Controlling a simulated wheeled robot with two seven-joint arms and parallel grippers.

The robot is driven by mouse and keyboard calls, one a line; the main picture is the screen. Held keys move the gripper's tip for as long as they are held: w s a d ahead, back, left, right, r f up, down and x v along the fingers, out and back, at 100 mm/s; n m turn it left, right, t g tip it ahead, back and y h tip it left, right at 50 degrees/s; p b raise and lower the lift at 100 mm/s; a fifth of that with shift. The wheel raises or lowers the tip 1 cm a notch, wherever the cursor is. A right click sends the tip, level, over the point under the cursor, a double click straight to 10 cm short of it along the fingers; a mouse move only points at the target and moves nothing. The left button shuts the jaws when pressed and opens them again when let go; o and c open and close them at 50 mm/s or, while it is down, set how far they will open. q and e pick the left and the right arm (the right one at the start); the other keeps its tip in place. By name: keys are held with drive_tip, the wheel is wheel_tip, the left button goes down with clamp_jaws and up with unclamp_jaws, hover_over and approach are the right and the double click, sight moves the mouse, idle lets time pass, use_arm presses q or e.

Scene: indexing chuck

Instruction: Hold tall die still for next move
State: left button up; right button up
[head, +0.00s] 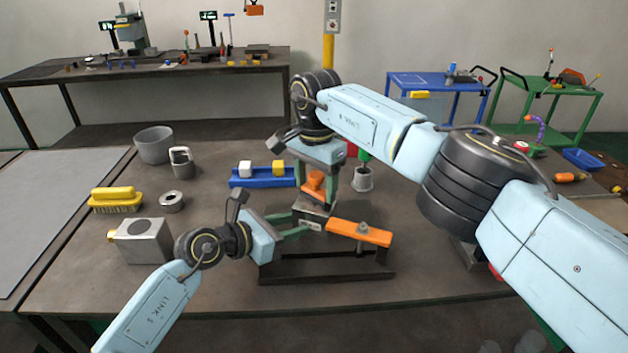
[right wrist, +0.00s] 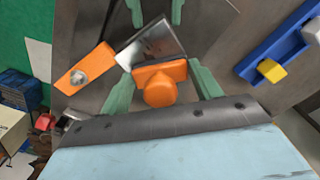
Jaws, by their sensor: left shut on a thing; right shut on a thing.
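A grey metal block (head: 318,210), which looks like the tall die, stands upright at the dark base frame (head: 330,276). An orange knobbed piece (head: 315,184) sits on top of it; I cannot tell if they are one part. My right gripper (head: 316,188) reaches down from above and is shut on the orange piece. In the right wrist view the orange piece (right wrist: 160,84) lies between its green fingers, beside the shiny block (right wrist: 150,46). My left gripper (head: 307,225) comes in low from the left, shut on the block's lower part; the contact is partly hidden.
An orange bar (head: 358,233) with a bolt lies just right of the block. A blue rack (head: 262,181), a grey cup (head: 362,180), a yellow brush (head: 116,200), a metal box (head: 145,241) and a ring (head: 171,201) are around.

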sight(309, 210)
drive_tip(key=shift+s+a+r, duration=0.1)
drive_tip(key=shift+s+a, duration=0.15)
drive_tip(key=shift+s, duration=0.35)
drive_tip(key=shift+s+a+f, duration=0.1)
drive_tip(key=shift+s+a, duration=0.2)
drive_tip(key=shift+s, duration=0.35)
drive_tip(key=shift+s+a+r, duration=0.1)
drive_tip(key=shift+s+a, duration=0.15)
drive_tip(key=shift+s, duration=0.35)
drive_tip(key=shift+w, duration=0.15)
drive_tip(key=shift+w+d+f, duration=0.15)
drive_tip(key=shift+w+d, duration=0.2)
drive_tip(key=shift+w, duration=0.3)
drive_tip(key=shift+w+d+f, duration=0.15)
drive_tip(key=shift+w+d, duration=0.15)
drive_tip(key=shift+w, duration=0.3)
drive_tip(key=shift+w+d+f, duration=0.15)
drive_tip(key=shift+w+d, duration=0.1)
drive_tip(key=shift+w, duration=0.2)
drive_tip(key=shift+c, duration=0.4)
drive_tip(key=shift+a+r, duration=0.1)
drive_tip(key=shift+r, duration=3.05)
